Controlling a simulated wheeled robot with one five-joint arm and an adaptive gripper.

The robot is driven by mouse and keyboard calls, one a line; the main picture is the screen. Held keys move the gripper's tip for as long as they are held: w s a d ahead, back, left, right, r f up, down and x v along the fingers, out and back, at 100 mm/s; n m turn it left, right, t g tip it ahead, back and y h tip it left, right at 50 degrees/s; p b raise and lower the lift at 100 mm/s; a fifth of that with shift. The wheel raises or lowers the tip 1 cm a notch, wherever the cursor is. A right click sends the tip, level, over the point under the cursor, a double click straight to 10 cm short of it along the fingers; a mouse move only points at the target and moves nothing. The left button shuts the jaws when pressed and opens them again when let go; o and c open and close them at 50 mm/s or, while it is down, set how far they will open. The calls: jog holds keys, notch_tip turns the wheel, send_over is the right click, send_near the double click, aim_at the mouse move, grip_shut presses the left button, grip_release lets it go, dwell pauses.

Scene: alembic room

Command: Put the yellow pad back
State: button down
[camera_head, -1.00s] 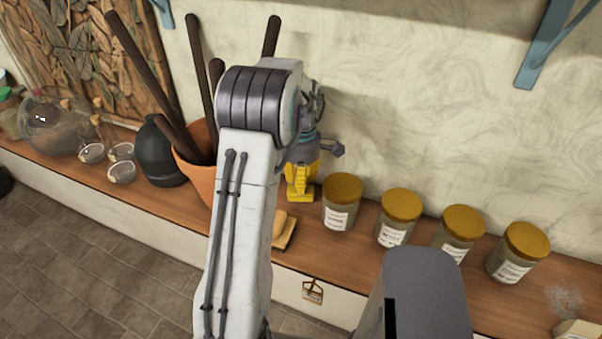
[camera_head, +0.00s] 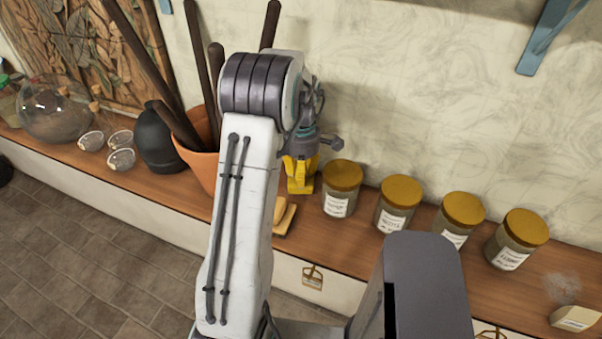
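My gripper (camera_head: 302,165) hangs beyond my wrist, low over the back of the wooden shelf, left of the first jar. Bright yellow shows at its lower end. I cannot tell whether that is its fingers or something in them. My arm hides much of it, and its opening does not show. A pale yellow pad-like block (camera_head: 280,210) lies on a small wooden board (camera_head: 287,224) at the shelf's front, partly behind my arm. It is in front of and below the gripper. Whether it is the task's pad is unclear.
Several lidded jars (camera_head: 343,187) line the shelf (camera_head: 365,245) to the right. A terracotta pot (camera_head: 200,165) with dark rods and a black vase (camera_head: 158,145) stand left. A pale labelled block (camera_head: 574,317) lies far right. The wall (camera_head: 420,100) rises close behind.

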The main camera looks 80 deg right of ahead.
jog(key=shift+f+b, duration=0.4)
jog(key=shift+f, duration=0.15)
jog(key=c, duration=0.9)
grip_release()
jog(key=shift+o, duration=0.2)
jog(key=shift+r, duration=0.15)
jog(key=r, duration=1.1)
jog(key=shift+d+r, duration=0.25)
jog(key=shift+r, duration=0.15)
jog(key=shift+a, duration=0.1)
